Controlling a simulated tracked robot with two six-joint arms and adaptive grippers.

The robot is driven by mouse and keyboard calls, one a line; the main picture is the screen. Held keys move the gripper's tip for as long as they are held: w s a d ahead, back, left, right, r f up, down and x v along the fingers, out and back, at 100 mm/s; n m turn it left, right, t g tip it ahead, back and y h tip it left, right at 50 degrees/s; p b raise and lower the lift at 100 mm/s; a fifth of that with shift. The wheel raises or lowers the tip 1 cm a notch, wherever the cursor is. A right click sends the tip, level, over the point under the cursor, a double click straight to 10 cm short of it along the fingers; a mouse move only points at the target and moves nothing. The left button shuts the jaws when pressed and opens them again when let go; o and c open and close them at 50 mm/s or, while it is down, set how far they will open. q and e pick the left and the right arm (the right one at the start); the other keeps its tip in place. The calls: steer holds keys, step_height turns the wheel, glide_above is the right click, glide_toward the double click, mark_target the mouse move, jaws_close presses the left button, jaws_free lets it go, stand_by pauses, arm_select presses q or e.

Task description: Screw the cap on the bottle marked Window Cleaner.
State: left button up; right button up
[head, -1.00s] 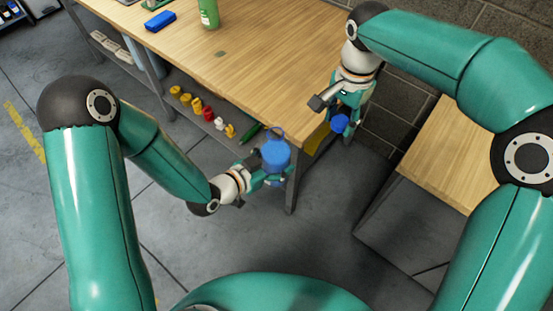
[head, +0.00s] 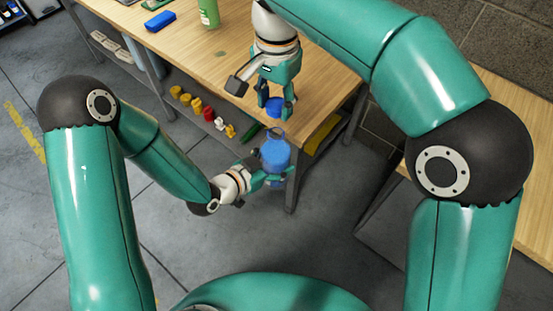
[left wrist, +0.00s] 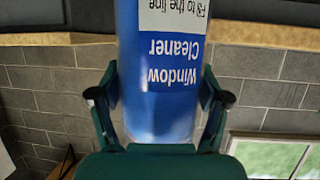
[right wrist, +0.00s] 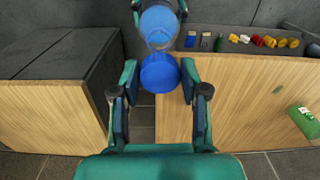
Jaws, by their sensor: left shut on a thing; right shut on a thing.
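The blue bottle (head: 275,154) is held upright in my left gripper (head: 276,177), in front of the table's near corner. In the left wrist view its label reads Window Cleaner (left wrist: 172,64), upside down, with a finger on each side. My right gripper (head: 274,108) is shut on the blue cap (head: 275,104), above the bottle and a little apart from it in the head view. In the right wrist view the cap (right wrist: 160,73) sits between the fingertips, and the bottle's open neck (right wrist: 159,38) shows just beyond it.
The wooden table (head: 215,55) stands behind the grippers. Several small coloured things (head: 208,113) sit on a lower shelf. Another wooden surface (head: 510,110) is at the right.

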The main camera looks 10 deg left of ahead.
mark_target(275, 130)
steer(key=shift+f, duration=2)
steer(key=shift+a+r, duration=0.1)
steer(key=shift+f, duration=0.95)
steer(key=shift+f, duration=0.5)
